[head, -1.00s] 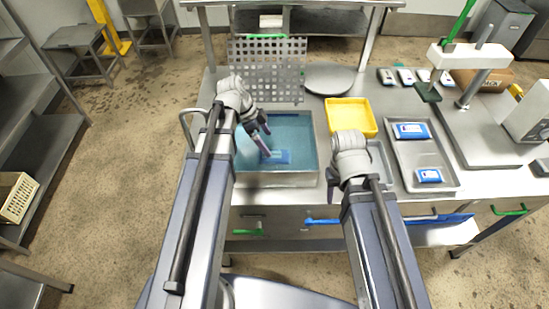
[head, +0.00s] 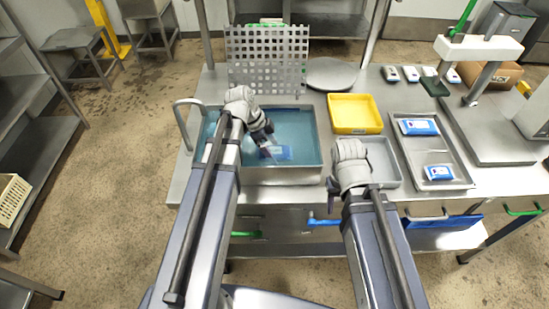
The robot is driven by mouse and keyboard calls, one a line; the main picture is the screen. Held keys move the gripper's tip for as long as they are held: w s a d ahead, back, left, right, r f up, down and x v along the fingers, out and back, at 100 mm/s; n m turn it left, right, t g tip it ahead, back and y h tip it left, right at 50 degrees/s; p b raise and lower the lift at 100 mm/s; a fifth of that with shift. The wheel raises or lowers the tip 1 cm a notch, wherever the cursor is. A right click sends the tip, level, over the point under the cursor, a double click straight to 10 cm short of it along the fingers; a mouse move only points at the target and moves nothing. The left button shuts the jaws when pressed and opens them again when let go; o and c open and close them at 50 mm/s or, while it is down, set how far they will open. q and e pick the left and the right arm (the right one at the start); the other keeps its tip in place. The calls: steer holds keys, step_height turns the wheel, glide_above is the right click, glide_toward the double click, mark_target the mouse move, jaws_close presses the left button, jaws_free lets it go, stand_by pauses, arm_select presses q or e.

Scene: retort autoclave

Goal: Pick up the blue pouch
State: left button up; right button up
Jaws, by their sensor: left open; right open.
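A blue pouch (head: 279,153) lies in the water of the steel basin (head: 290,175), near its front middle. My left gripper (head: 266,142) is over the basin, pointing down with its fingers just above or beside the pouch; I cannot tell whether they touch it. It is open. Two more blue-and-white pouches, one at the back (head: 418,127) and one at the front (head: 438,172), lie on the steel tray at the right. My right gripper (head: 336,190) is open at the table's front edge, left of the small grey tray, its fingers mostly hidden by the wrist.
A yellow tray (head: 355,114) stands right of the basin, and a small grey tray (head: 385,163) lies in front of it. A perforated plate (head: 267,60) stands upright behind the basin. A sealing press (head: 480,48) stands at the right.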

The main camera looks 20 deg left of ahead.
mark_target(273, 150)
arm_select(q)
steer(key=c, duration=1.4)
steer(key=shift+o, duration=0.2)
steer(key=shift+r, duration=0.1)
step_height(273, 150, up, 10)
steer(key=p, duration=1)
